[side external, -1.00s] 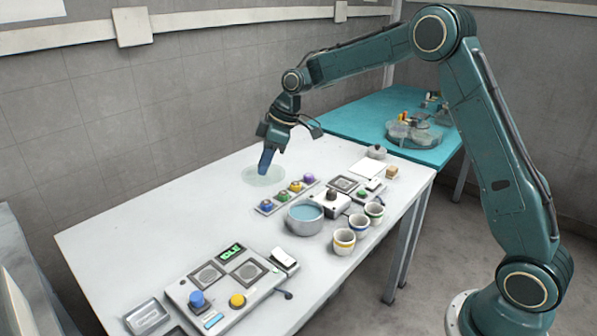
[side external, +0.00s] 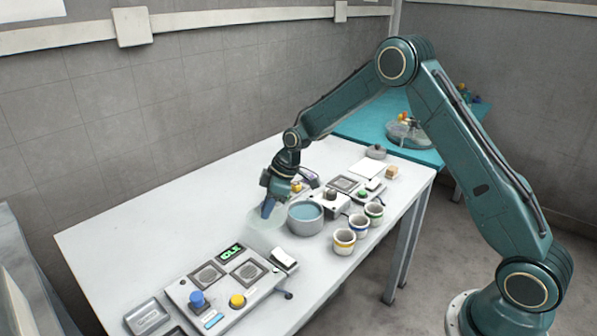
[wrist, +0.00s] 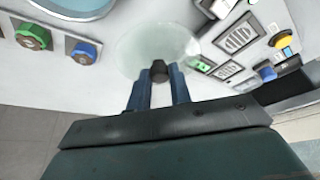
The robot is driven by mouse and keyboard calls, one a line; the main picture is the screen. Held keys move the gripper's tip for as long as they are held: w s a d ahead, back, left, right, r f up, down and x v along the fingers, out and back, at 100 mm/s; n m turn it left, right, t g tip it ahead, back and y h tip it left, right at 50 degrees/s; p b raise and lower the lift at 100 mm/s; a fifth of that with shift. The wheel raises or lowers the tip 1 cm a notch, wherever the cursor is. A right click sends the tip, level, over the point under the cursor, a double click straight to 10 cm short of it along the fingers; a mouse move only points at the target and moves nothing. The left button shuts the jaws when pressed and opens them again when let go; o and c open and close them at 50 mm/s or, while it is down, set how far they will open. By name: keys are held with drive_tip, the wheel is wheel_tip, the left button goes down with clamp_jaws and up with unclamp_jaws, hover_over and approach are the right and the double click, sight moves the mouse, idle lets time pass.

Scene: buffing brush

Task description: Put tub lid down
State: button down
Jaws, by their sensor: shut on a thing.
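The tub lid (side external: 262,235) is a pale, see-through disc with a dark knob (wrist: 159,71). My gripper (side external: 268,210) has its blue fingers shut on this knob, as the wrist view (wrist: 158,88) shows. The lid is faint against the white table, and I cannot tell whether it touches the tabletop. The round grey tub (side external: 305,226) with blue contents stands open just right of my gripper in the side view. Part of its rim shows at the top left of the wrist view (wrist: 75,16).
A control panel with an IDLE display (side external: 231,251) lies in front of the lid, with a white switch (side external: 285,259) beside it. Several striped cups (side external: 344,241) stand right of the tub. The table's left side (side external: 150,225) is clear.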

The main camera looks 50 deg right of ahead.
drive_tip(key=shift+f, duration=3.4)
drive_tip(key=shift+f, duration=0.15)
drive_tip(key=c, duration=1.3)
unclamp_jaws()
drive_tip(key=v, duration=1.1)
drive_tip(key=shift+d+r, duration=0.1)
drive_tip(key=shift+r, duration=0.25)
drive_tip(key=shift+s+r, duration=0.15)
drive_tip(key=shift+r, duration=0.1)
